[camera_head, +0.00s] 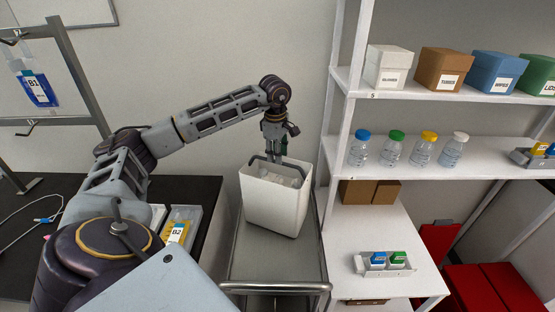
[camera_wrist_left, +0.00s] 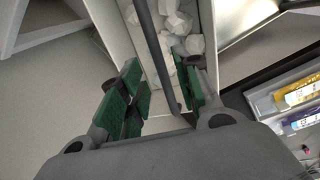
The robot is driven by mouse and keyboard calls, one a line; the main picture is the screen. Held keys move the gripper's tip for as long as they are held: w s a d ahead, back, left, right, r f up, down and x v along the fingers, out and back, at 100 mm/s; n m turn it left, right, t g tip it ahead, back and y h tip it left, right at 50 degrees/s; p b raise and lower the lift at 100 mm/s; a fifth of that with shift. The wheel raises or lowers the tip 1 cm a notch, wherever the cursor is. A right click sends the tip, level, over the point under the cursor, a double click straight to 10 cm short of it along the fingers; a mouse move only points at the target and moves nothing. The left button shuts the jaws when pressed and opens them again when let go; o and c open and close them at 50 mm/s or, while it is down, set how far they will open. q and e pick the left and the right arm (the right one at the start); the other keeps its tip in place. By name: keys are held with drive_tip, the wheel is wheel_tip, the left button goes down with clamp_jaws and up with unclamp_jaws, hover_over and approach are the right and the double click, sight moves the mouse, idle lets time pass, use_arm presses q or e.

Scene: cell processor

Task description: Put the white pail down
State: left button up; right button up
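The white pail (camera_head: 274,204) stands upright on the grey metal cart (camera_head: 272,264), as far as I can tell, with crumpled white pieces (camera_wrist_left: 178,28) inside. Its dark handle (camera_wrist_left: 155,52) is raised. My left gripper (camera_head: 280,153) points down over the pail's far rim. In the left wrist view, the green-padded fingers of my left gripper (camera_wrist_left: 165,95) are apart, with the handle between them and gaps visible beside it. Any contact with the handle is unclear. My right gripper is not in view.
A white shelf (camera_head: 440,93) with boxes and capped bottles stands close on the right. A dark bench (camera_head: 196,188) with a tray of yellow packs (camera_head: 180,229) is on the left. The cart's front part is clear. Red bins (camera_head: 490,285) sit at lower right.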

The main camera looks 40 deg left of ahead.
use_arm(q)
wheel_tip(320, 180, up, 9)
drive_tip(key=shift+s+d+b, duration=0.2)
drive_tip(key=shift+s+b, duration=0.2)
drive_tip(key=shift+b, duration=0.05)
